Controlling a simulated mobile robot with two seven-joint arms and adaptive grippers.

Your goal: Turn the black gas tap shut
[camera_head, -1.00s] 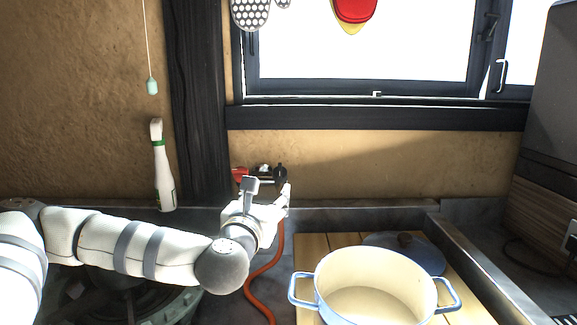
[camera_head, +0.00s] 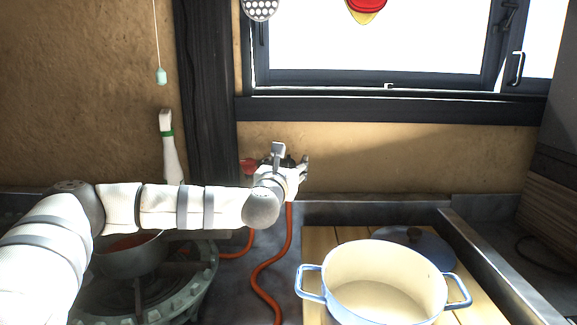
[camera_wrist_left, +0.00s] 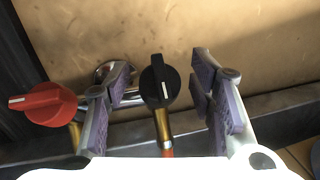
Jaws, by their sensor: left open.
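The black gas tap (camera_wrist_left: 160,82) is a round black knob with a white mark line, on a brass fitting low on the clay wall. In the left wrist view the mark points down, roughly in line with the fitting and hose. My left gripper (camera_wrist_left: 161,100) is open, with one finger on each side of the black knob and gaps on both sides. In the head view my left gripper (camera_head: 287,167) reaches the wall and hides most of the black tap. A red tap (camera_wrist_left: 48,103) is just left of the left finger; it also shows in the head view (camera_head: 249,166).
Orange hoses (camera_head: 268,280) run down from the taps. A cream pot with blue handles (camera_head: 385,285) stands on a wooden board, with a blue lid (camera_head: 425,250) behind it. A white bottle (camera_head: 168,150) stands left, behind my arm, near a gas burner (camera_head: 150,290).

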